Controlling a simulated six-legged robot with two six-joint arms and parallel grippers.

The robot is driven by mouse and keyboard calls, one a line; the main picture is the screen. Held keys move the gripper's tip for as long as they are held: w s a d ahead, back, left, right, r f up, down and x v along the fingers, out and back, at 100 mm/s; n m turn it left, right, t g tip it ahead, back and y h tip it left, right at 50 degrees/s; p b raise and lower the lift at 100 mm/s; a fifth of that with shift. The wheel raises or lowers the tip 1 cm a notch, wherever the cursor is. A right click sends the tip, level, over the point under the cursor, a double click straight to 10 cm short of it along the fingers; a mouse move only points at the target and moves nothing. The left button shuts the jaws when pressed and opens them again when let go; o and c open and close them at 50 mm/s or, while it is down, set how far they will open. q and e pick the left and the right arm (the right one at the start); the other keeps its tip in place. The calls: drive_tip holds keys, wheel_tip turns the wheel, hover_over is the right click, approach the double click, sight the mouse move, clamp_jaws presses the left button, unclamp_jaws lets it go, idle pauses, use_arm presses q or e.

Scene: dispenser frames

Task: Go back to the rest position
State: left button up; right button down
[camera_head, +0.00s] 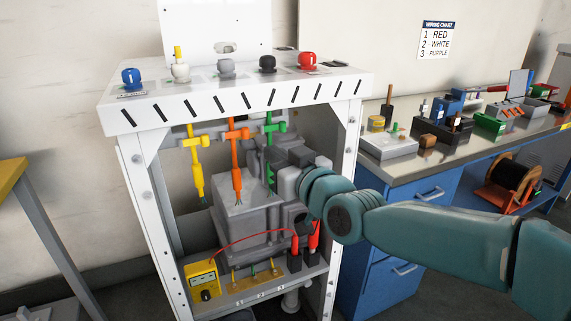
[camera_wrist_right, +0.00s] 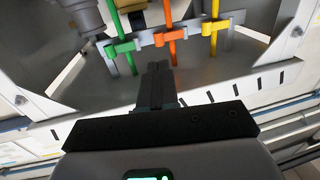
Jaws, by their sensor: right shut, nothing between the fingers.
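My right gripper (camera_head: 268,146) is inside the white dispenser frame (camera_head: 235,98), under its top shelf, with my teal arm coming in from the right. In the right wrist view its dark fingers (camera_wrist_right: 158,68) are together with nothing between them. They point toward a rail with a green hanging tool (camera_wrist_right: 117,40), an orange one (camera_wrist_right: 172,45) and a yellow one (camera_wrist_right: 213,30). In the head view the yellow tool (camera_head: 195,165) and the orange tool (camera_head: 236,160) hang clear at left; the gripper partly hides the green one (camera_head: 270,170). My left gripper is not in view.
Colored knobs, such as a blue one (camera_head: 131,78) and a red one (camera_head: 307,61), stand on the frame's top. A yellow meter (camera_head: 203,280) sits on its lower shelf. A blue workbench (camera_head: 405,215) stands close on the right, below my right arm.

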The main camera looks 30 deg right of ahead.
drive_tip(key=shift+s+d, duration=0.55)
drive_tip(key=shift+s, duration=0.05)
drive_tip(key=w+a+f+g+y, duration=0.1)
drive_tip(key=w+a+f+g, duration=0.15)
drive_tip(key=f, duration=1.05)
drive_tip(key=w+a+f+g, duration=0.15)
drive_tip(key=f+g, duration=0.25)
drive_tip(key=f, duration=0.9)
drive_tip(key=s+a+f+g, duration=0.2)
drive_tip(key=s+f, duration=0.1)
drive_tip(key=f, duration=0.4)
drive_tip(key=s+a+f+g, duration=0.1)
drive_tip(key=s+a+f, duration=0.15)
drive_tip(key=f, duration=0.35)
drive_tip(key=s+a+f+m+g+y, duration=0.1)
drive_tip(key=s+a+f+g, duration=0.25)
drive_tip(key=s+f, duration=0.6)
drive_tip(key=s+a+f+m+g+y, duration=0.1)
drive_tip(key=s+a+f+g, duration=0.25)
drive_tip(key=s+f, duration=0.65)
drive_tip(key=s+r+p, duration=0.1)
drive_tip(key=r+p, duration=0.7)
drive_tip(key=r, duration=0.1)
drive_tip(key=s+r+g+p, duration=0.1)
drive_tip(key=s+r+p, duration=0.1)
drive_tip(key=r+p, duration=0.6)
wheel_tip(320, 180, up, 2)
drive_tip(key=shift+s+d+r+m, duration=0.2)
drive_tip(key=shift+s+m, duration=0.1)
drive_tip(key=shift+m, duration=0.1)
